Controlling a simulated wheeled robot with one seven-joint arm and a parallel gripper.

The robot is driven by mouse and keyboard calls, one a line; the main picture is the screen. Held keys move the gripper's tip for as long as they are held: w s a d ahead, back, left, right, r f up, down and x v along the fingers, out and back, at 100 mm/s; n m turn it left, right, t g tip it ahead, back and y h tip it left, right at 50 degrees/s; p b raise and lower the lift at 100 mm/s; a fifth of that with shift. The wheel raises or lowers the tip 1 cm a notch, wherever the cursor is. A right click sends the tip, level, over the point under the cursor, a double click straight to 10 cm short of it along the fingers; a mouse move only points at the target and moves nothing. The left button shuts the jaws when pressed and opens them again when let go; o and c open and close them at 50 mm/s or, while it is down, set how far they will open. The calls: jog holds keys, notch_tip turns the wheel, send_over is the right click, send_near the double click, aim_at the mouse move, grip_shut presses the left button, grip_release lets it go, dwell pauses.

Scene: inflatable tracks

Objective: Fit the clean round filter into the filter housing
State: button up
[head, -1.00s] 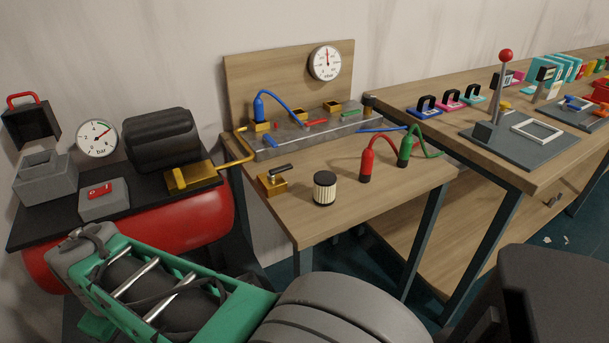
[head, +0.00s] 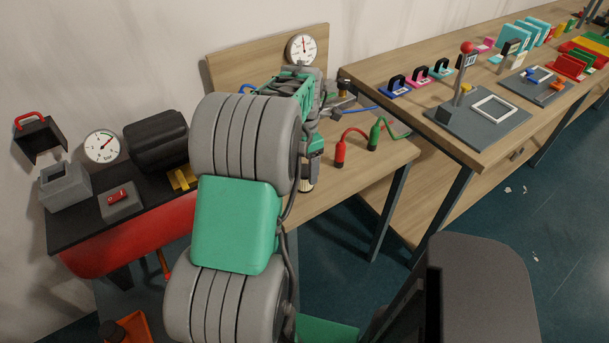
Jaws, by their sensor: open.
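The round filter (head: 306,185), a cream pleated cylinder, stands on the wooden bench. Its lower part shows just under my gripper (head: 312,167), and its top is hidden. My gripper points down over it and is open. The arm hides the fingertips, so I cannot tell whether they touch the filter. What looks like the filter housing, a grey open-topped box (head: 65,188), stands at the left end of the black compressor top. A dark lid with a red handle (head: 40,138) is raised above and behind it. The inside of the box is hard to see.
A red and a green bottle (head: 374,135) with hoses stand right of the filter. A grey switch box (head: 121,202) and a black motor cover (head: 157,140) sit near the housing. An orange bin (head: 126,327) holding a dark round thing is at the lower left.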

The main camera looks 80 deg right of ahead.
notch_tip(320, 180, down, 3)
jog(key=shift+r, duration=0.1)
jog(key=c, duration=1.5)
jog(key=shift+o, duration=0.2)
